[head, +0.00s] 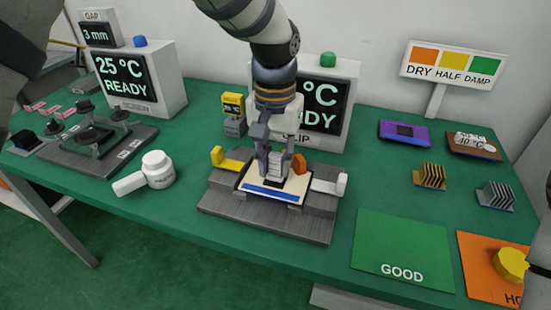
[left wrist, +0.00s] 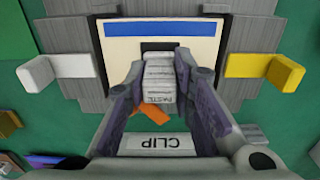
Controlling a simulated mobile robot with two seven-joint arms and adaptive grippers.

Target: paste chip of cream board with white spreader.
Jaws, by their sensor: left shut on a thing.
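The cream board (head: 249,179) with a blue stripe lies in the grey lever fixture (head: 225,207), between a yellow lever (head: 226,158) and a white lever (head: 331,185). In the left wrist view the cream board (left wrist: 122,52) has a dark square chip (left wrist: 157,46) near its middle. My left gripper (head: 274,177) is over the board, fingers pointing down. It is shut on a white spreader (left wrist: 159,80) marked PASTE, whose end is at the chip; contact is unclear. An orange piece (head: 299,164) shows beside the fingers. My right gripper is not in view.
Two READY display boxes stand behind. A green GOOD mat (head: 403,250), an orange mat (head: 481,262) and finned blocks are at right. A dark clamp fixture (head: 90,145) is at left.

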